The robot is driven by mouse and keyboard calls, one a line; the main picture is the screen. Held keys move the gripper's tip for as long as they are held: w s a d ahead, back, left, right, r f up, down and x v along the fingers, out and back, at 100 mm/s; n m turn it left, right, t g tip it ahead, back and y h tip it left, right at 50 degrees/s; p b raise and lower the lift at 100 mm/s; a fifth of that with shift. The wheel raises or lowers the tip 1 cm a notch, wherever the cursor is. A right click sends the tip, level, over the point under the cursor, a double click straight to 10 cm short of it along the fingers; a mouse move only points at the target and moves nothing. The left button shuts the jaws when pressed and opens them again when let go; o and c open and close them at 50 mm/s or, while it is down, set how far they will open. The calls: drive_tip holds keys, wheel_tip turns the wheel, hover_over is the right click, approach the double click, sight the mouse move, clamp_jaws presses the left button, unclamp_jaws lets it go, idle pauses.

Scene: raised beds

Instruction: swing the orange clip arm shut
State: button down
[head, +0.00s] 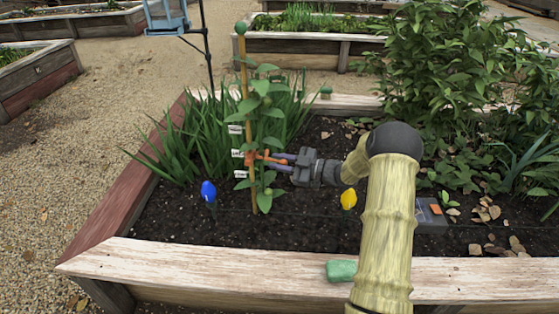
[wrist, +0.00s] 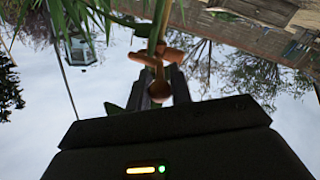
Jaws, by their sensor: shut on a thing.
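The orange clip (head: 254,158) sits on the bamboo stake (head: 245,110) beside the leafy plant stem, in the left part of the bed. My gripper (head: 275,160) reaches in from the right, its fingers at the clip. In the wrist view the orange clip arm (wrist: 158,80) lies between my two fingers (wrist: 160,92), with its rounded end toward my palm. My gripper is shut on the clip arm. The wrist picture is upside down, with sky in the middle. I cannot tell from these views how far the arm stands from its closed position.
White tags (head: 237,153) stand behind the stake. A blue marker (head: 208,189) and a yellow marker (head: 348,199) stand in the soil. A green block (head: 341,270) lies on the front plank (head: 200,262). Dense leafy plants (head: 440,80) fill the right side. A lantern (head: 167,14) hangs at upper left.

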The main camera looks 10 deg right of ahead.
drive_tip(key=c, duration=1.3)
unclamp_jaws()
drive_tip(key=p+v, duration=0.4)
drive_tip(key=v, duration=1.3)
drive_tip(key=shift+d+p, duration=0.2)
drive_tip(key=shift+p, duration=0.1)
